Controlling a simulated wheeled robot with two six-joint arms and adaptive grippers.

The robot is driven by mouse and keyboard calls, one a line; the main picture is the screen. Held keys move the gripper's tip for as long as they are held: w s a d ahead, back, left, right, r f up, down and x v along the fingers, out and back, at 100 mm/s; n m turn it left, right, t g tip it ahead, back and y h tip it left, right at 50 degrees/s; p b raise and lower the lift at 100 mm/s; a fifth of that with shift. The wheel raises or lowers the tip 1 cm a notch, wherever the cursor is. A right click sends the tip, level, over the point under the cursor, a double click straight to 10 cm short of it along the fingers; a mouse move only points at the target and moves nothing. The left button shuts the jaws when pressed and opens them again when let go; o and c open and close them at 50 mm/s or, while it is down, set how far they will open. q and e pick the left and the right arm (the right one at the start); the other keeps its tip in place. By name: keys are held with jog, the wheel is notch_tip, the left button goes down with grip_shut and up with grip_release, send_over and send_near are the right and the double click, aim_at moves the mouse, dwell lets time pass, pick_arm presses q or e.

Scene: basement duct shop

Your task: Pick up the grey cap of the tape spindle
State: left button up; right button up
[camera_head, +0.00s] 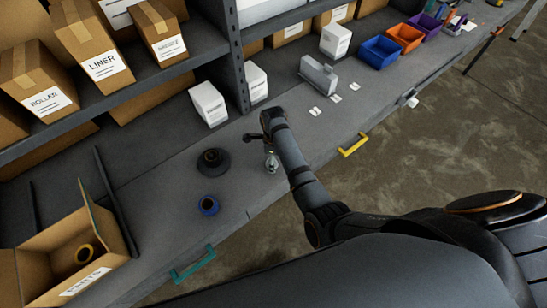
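A small grey metal piece with a knob-like top (271,163), which looks like the grey cap, stands on the grey workbench (235,180). A dark round base with a raised hub (213,161), apparently the tape spindle, is to its left. A blue tape roll (208,205) lies in front of that base. My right gripper (259,144) is just above and behind the grey piece in the picture. Its fingers look spread and nothing shows between them. Whether it touches the piece is hard to tell. My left gripper is not in view.
An open cardboard box (40,262) with a yellow roll (84,254) is at left. White boxes (208,103) stand at the shelf post (236,60). A grey metal piece (318,75) and coloured bins (380,50) are farther along. Teal (193,265) and yellow (353,146) handles line the front edge.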

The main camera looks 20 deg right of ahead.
jog(key=shift+a, duration=0.2)
jog(key=shift+s+a+r, duration=0.2)
jog(key=shift+s+a, duration=0.05)
jog(key=shift+a, duration=0.05)
jog(key=shift+c, duration=0.8)
jog(key=shift+s+a+r, duration=0.15)
jog(key=shift+s, duration=0.05)
jog(key=shift+c, duration=1.4)
jog(key=shift+s, duration=0.1)
jog(key=shift+c, duration=2.2)
jog(key=shift+d, duration=0.2)
jog(key=shift+c, duration=1.2)
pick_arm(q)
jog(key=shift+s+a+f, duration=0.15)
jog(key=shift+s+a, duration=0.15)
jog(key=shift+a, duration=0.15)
pick_arm(e)
jog(key=shift+c, duration=1.1)
jog(key=shift+f, duration=0.2)
jog(key=shift+r, duration=0.1)
